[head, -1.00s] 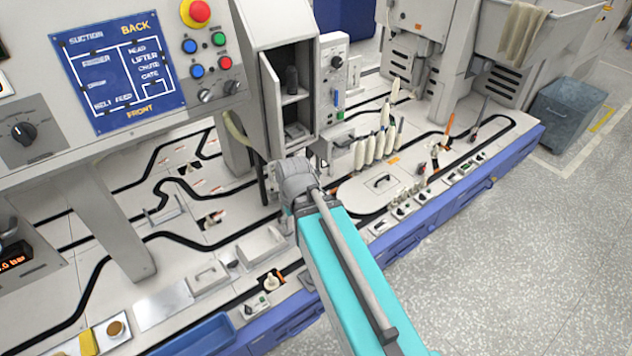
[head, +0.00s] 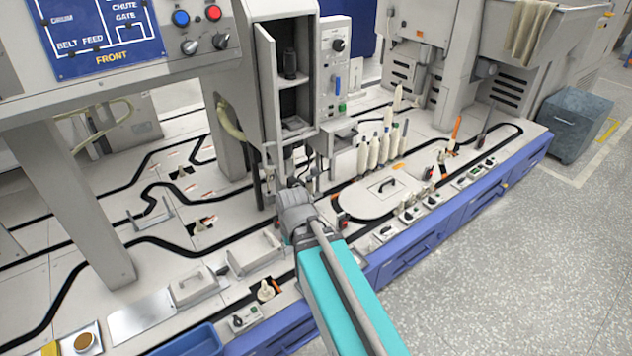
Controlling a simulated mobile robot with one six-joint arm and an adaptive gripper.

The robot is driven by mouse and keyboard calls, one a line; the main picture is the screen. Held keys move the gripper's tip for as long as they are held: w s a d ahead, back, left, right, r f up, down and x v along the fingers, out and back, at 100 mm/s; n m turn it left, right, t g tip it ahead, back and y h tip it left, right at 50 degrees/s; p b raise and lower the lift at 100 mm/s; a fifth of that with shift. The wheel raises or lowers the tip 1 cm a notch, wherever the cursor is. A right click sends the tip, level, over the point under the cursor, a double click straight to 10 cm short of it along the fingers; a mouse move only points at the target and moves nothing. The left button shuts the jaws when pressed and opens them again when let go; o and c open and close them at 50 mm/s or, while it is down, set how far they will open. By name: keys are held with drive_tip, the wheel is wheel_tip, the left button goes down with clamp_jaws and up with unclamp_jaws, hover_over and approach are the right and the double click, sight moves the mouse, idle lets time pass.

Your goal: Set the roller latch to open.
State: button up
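I cannot make out a roller latch for certain in the head view. A tall grey cabinet (head: 246,75) stands at the middle top with its narrow door (head: 267,105) swung open. A dark spool-like thing (head: 290,64) stands on a shelf inside it. My arm reaches up from the bottom right. My gripper (head: 300,182) is just beyond the grey wrist, low in front of the cabinet's foot. Its fingers are dark, small and partly hidden by the wrist, so their opening and any contact do not show.
A control panel (head: 336,72) with a knob and a blue lever is right of the cabinet. Several white bobbins (head: 373,151) stand behind an oval plate (head: 366,197) with a black handle. Small switch boxes (head: 410,214) line the front edge. A grey post (head: 75,200) stands left.

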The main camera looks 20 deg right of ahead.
drive_tip(key=w+f+m+y+b, duration=0.1)
drive_tip(key=w+f+b, duration=0.1)
drive_tip(key=f+b, duration=0.4)
drive_tip(key=w+f+m+t+b, duration=0.1)
drive_tip(key=w+f+b, duration=0.1)
drive_tip(key=f+b, duration=0.5)
drive_tip(key=w+f+m+t+y+b, duration=0.1)
drive_tip(key=w+f+m+b, duration=0.1)
drive_tip(key=f+b, duration=0.5)
drive_tip(key=shift+w+a+f+y, duration=0.1)
drive_tip(key=shift+f+y, duration=0.15)
drive_tip(key=shift+y, duration=0.05)
drive_tip(key=w+m+b, duration=0.1)
drive_tip(key=w+m+t+y, duration=0.1)
drive_tip(key=w+f+m+b, duration=0.1)
drive_tip(key=w, duration=0.1)
drive_tip(key=shift+d+y+b, duration=0.3)
drive_tip(key=shift+d, duration=0.1)
drive_tip(key=w+d+r+m+t+y, duration=0.2)
drive_tip(key=w+d+r+m+t, duration=0.15)
drive_tip(key=w+m, duration=0.25)
drive_tip(key=m+t+h, duration=0.2)
drive_tip(key=m+t, duration=0.8)
drive_tip(key=m, duration=1)
approach(315, 169)
drive_tip(key=v, duration=0.4)
drive_tip(key=shift+s+d+f+b, duration=0.15)
drive_tip(key=shift+f+b, duration=0.15)
drive_tip(key=shift+b, duration=0.05)
